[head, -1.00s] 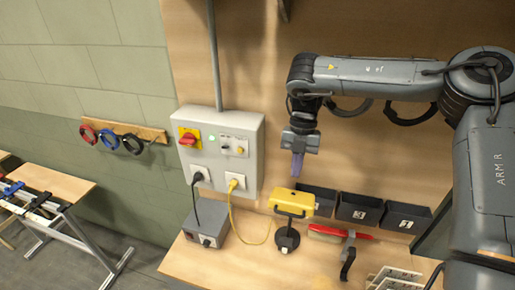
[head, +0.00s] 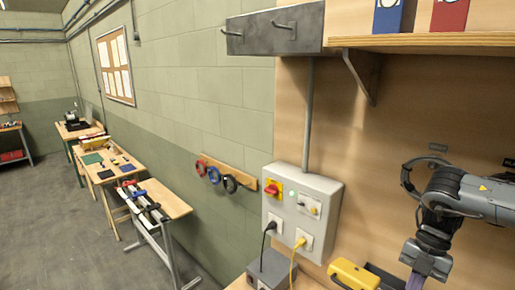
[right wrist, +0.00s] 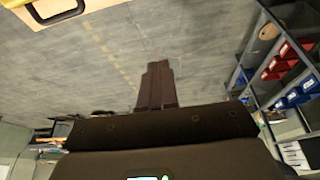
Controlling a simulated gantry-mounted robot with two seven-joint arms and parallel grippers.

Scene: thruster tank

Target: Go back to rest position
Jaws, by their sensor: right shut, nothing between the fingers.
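My right gripper (head: 416,282) hangs down from my arm at the lower right of the head view, its purple fingers cut off by the bottom edge. In the right wrist view its dark fingers (right wrist: 156,86) are together, with nothing between them and grey floor behind. In the head view it is in front of the wooden back panel, right of the yellow case (head: 354,273). My left gripper is in neither view.
A grey switch box (head: 300,212) with a red knob and plugged cables is on the wall left of my arm. A shelf (head: 430,40) juts out above. A grey unit (head: 272,270) stands below the box. Side tables (head: 170,200) line the left wall, with open floor beside them.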

